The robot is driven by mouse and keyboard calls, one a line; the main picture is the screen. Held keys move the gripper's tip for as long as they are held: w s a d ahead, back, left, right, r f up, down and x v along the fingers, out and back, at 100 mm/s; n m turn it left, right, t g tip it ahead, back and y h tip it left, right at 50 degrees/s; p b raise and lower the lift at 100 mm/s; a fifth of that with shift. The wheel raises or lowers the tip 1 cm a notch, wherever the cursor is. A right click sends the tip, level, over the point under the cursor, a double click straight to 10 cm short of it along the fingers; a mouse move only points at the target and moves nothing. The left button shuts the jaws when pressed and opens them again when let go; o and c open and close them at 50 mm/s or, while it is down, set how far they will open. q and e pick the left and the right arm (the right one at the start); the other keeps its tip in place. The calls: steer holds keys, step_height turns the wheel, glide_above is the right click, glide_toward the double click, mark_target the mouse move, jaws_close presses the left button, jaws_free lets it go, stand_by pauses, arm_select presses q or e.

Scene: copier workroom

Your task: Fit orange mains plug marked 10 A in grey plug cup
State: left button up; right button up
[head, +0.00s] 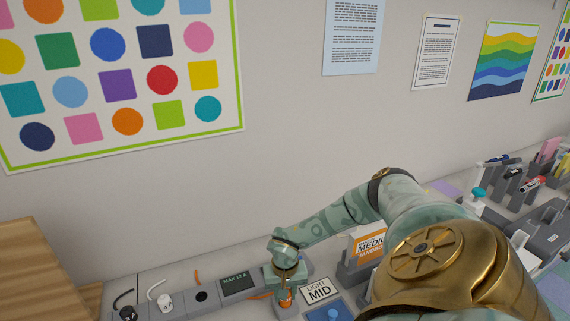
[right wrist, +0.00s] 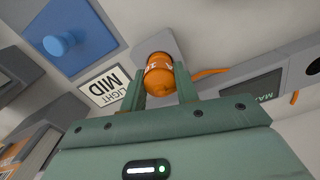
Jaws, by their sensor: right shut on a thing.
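My right gripper (head: 286,288) is shut on an orange mains plug (head: 285,299), low over the worktop near the wall. In the right wrist view, the plug (right wrist: 159,76) sits between the two fingers of the gripper (right wrist: 160,84), its far end facing a light grey rounded piece (right wrist: 151,44). I cannot tell whether that piece is the plug cup, or whether the plug touches it. The plug's marking is too small to read. An orange cord (right wrist: 210,72) runs off to the right there. My left gripper is not in view.
A grey strip left of the gripper holds a black plug (head: 128,313), a white plug (head: 165,302) and a dark round opening (head: 201,296). A MAX 12 A sign (head: 239,284) stands beside it. A LIGHT MID card (head: 319,291) and blue panel (head: 330,311) lie close right.

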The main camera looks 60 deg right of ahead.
steer(key=shift+f, duration=0.45)
steer(key=o, duration=1.1)
steer(key=shift+c, duration=0.2)
steer(key=shift+r, duration=0.1)
step_height(320, 180, up, 16)
steer(key=p, duration=0.1)
steer(key=shift+p, duration=0.3)
